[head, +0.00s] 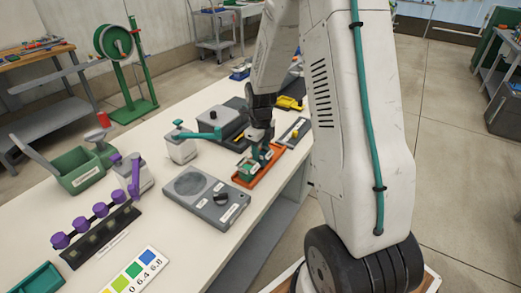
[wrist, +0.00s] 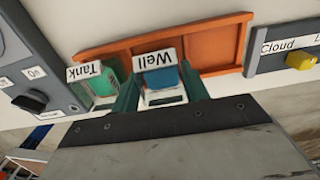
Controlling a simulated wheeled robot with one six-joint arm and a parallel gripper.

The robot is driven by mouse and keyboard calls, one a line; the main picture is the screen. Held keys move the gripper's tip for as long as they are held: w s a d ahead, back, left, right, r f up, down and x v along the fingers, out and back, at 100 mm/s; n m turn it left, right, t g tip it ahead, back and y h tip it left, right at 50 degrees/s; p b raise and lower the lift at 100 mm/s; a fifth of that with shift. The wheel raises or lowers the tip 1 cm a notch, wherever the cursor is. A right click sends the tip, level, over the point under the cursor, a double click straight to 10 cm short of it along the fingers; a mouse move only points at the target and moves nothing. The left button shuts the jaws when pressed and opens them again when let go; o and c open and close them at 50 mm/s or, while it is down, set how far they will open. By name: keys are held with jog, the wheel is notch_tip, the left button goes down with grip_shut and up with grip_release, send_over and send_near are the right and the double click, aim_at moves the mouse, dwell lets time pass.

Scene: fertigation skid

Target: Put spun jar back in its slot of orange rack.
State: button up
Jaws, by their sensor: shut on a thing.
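My gripper (wrist: 162,90) is shut on a small clear jar labelled "Well" (wrist: 155,60) with blue in it, one teal finger on each side. The orange rack (wrist: 205,45) lies directly beyond the held jar in the wrist view. A second jar, labelled "Tank" (wrist: 92,72), with green in it, is beside the held one at the rack's left end. In the head view my gripper (head: 262,150) is over the orange rack (head: 243,183) on the bench. I cannot tell whether the held jar's base is in a slot or above it.
A grey device with a round plate and black knob (head: 205,195) stands left of the rack. A grey "Cloud" unit with a yellow knob (wrist: 300,60) stands right of it. A white device with a teal lever (head: 182,148) stands behind. The bench front edge is close.

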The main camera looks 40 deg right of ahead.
jog(key=shift+f, duration=0.15)
jog(key=o, duration=1.1)
notch_tip(320, 180, up, 12)
jog(key=s+a+r+n, duration=0.7)
jog(key=r+n, duration=0.1)
jog(key=n, duration=0.1)
jog(key=s+a+r+n, duration=0.1)
jog(key=s+a+n, duration=0.2)
jog(key=s+n, duration=0.3)
jog(key=s+a+r+n, duration=0.2)
jog(key=s+a+n, duration=0.1)
jog(key=s+n, duration=0.4)
jog(key=s+a+r+n+t, duration=0.1)
jog(key=s+a+r+n, duration=0.1)
jog(key=s+n, duration=0.5)
jog(key=shift+s+a+r+n, duration=0.1)
jog(key=shift+a+n, duration=0.35)
jog(key=shift+n, duration=0.3)
jog(key=shift+s+a+n, duration=0.1)
jog(key=shift+a+n, duration=0.35)
jog(key=shift+n, duration=0.3)
